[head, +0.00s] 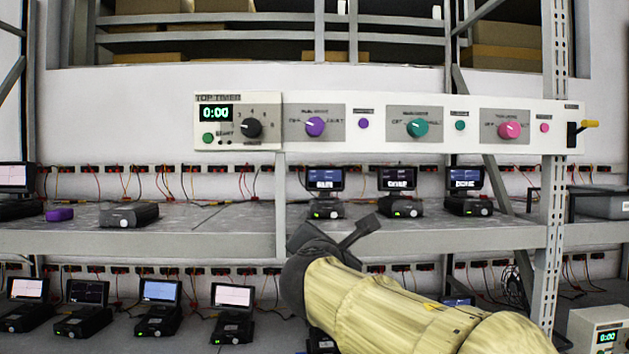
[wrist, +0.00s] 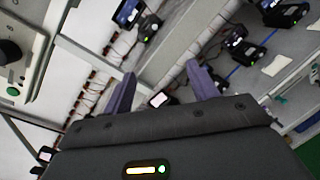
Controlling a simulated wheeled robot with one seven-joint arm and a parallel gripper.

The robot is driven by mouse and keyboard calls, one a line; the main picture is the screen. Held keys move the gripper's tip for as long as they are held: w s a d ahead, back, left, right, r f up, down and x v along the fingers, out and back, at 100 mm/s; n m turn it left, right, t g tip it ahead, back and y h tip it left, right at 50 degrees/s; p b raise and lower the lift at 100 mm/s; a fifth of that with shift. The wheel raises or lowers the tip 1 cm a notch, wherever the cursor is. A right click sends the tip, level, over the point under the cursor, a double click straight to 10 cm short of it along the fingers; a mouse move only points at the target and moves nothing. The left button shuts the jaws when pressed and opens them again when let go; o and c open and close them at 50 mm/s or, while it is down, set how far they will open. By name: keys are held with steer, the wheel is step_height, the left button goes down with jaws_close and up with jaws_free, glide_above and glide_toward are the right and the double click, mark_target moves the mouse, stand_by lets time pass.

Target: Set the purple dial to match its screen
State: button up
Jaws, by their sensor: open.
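The purple dial (head: 315,127) sits on a grey plate of the white control panel (head: 460,109), with small labels on either side that I cannot read surely. Its white pointer line is too small to read exactly. A small screen (head: 325,178) on a black device stands on the shelf below the dial; its bright text is blurred. My gripper (head: 340,232) is below the panel, in front of the shelf edge and apart from the dial. In the wrist view my gripper (wrist: 160,75) has its two purple-grey fingers apart with nothing between them. I cannot make out the purple dial there.
The panel also holds a timer display (head: 215,113) reading 0:00, a black dial (head: 251,127), a teal dial (head: 417,128), a pink dial (head: 509,130) and a yellow-handled lever (head: 589,124). A steel post (head: 555,200) stands at right. Several devices line the shelves.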

mark_target(315, 126)
steer(key=s+a+r+n+t, duration=0.2)
steer(key=r, duration=0.5)
steer(key=s+a+r+n+t, duration=0.1)
steer(key=s+r+n+t, duration=0.1)
steer(key=r, duration=0.6)
steer(key=shift+a+n+t+y+b, duration=0.35)
steer(key=shift+n+t, duration=0.25)
steer(key=shift+n, duration=0.2)
steer(key=shift+r, duration=0.2)
steer(key=p+x, duration=0.9)
steer(key=x, duration=0.7)
steer(key=shift+w+r, duration=0.15)
steer(key=shift+w+p, duration=0.45)
steer(key=c, duration=1)
